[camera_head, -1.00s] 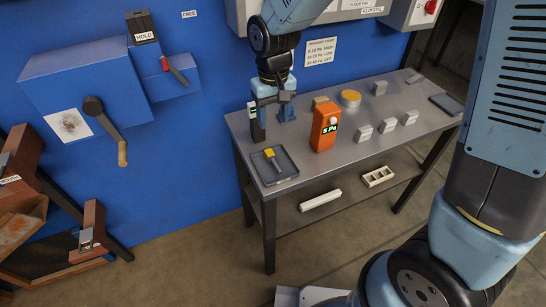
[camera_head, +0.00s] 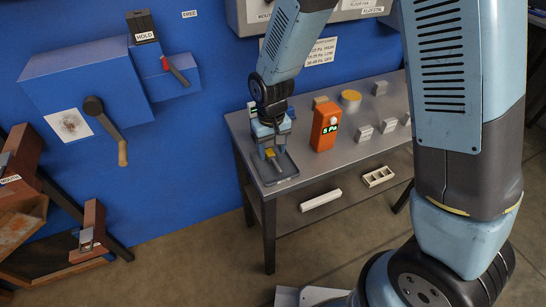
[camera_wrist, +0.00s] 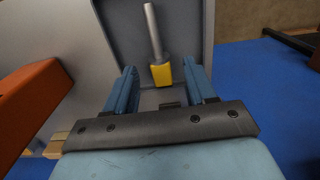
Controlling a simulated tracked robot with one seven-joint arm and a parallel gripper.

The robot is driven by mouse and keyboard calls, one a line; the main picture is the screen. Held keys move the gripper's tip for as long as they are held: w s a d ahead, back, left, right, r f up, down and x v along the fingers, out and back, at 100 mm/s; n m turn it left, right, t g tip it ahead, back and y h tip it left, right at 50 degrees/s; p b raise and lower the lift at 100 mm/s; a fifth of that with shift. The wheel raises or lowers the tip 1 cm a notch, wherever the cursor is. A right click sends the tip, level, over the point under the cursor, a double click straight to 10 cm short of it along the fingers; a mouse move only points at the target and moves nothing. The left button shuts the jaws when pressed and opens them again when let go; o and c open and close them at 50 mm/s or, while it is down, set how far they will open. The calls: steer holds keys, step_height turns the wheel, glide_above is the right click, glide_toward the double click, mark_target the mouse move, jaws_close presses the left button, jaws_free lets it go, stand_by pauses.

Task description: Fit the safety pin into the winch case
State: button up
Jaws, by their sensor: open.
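The safety pin, a grey metal rod with a yellow head (camera_wrist: 162,74), lies in a dark tray (camera_head: 283,172) at the left end of the workbench. In the head view its yellow head (camera_head: 270,152) shows between my fingers. My gripper (camera_head: 270,150) is over the tray, pointing down. In the wrist view my gripper (camera_wrist: 162,90) is open, with one blue finger either side of the yellow head and a gap to each. The blue winch case (camera_head: 85,85) is on the wall at left, with a crank, a red-handled lever (camera_head: 175,70) and a dark block marked HOLD (camera_head: 141,27).
An orange meter (camera_head: 324,127) reading 5 Pa stands on the bench (camera_head: 345,153) right of my gripper; its orange side fills the left of the wrist view. A yellow disc (camera_head: 350,98) and several small grey blocks stand farther right. Brown boxes (camera_head: 92,225) are at far left.

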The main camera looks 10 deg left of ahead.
steer(key=shift+f, duration=0.9)
steer(key=shift+c, duration=0.4)
jaws_close()
